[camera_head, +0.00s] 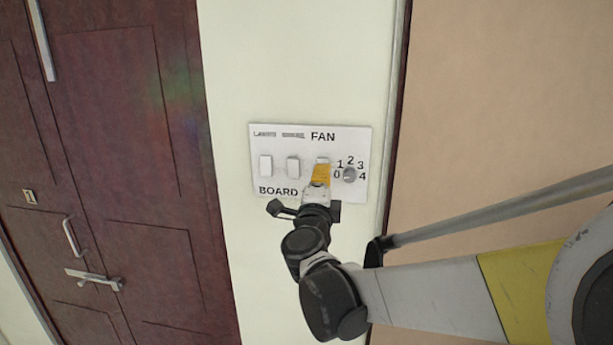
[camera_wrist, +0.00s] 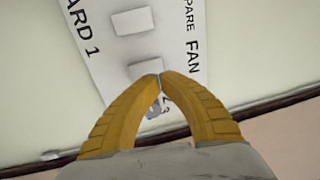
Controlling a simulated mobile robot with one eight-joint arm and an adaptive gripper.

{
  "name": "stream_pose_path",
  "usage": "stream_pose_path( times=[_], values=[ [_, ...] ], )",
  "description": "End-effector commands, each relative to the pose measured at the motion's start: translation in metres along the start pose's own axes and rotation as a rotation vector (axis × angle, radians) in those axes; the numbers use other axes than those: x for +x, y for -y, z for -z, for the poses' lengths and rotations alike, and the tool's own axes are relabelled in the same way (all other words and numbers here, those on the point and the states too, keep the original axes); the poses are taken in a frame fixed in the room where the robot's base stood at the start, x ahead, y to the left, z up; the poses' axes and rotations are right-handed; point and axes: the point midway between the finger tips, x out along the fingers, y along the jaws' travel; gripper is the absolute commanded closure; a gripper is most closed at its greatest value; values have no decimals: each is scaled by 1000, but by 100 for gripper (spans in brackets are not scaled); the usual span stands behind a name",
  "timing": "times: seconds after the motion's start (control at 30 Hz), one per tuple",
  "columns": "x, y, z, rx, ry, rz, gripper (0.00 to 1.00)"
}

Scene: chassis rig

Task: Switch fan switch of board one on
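The white board one (camera_head: 258,148) is on a pale wall in the head view, and its "BOARD 1" print shows in the wrist view (camera_wrist: 103,62). The white fan switch (camera_head: 323,159) is under the FAN label, partly hidden by my gripper (camera_head: 321,165). In the wrist view the fan switch (camera_wrist: 138,71) shows beside my yellow fingertips (camera_wrist: 160,76). The tips meet with nothing between them and lie over the switch's lower right edge. I cannot tell whether they touch it, or which way the switch is tipped.
Two other white switches (camera_head: 265,166) (camera_head: 293,168) are left of the fan switch. A round grey knob (camera_head: 349,174) with numbers around it is close on its right. A dark red door (camera_head: 120,150) with handles is on the left. A tan wall (camera_head: 500,90) is on the right.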

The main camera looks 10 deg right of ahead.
Motion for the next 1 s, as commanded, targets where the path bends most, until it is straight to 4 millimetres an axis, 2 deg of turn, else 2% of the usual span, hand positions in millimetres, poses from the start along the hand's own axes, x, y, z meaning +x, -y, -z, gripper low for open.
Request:
stream_pose_path(
  times=[0.03,0.2,0.4,0.6,1.0],
  values=[
    [-14,3,-1,1,4,0,100],
    [-54,14,-2,1,5,0,100],
    [-85,23,-2,1,4,-1,100],
    [-96,26,-1,1,2,-1,100],
    [-98,23,-2,-20,24,10,100]
  ],
)
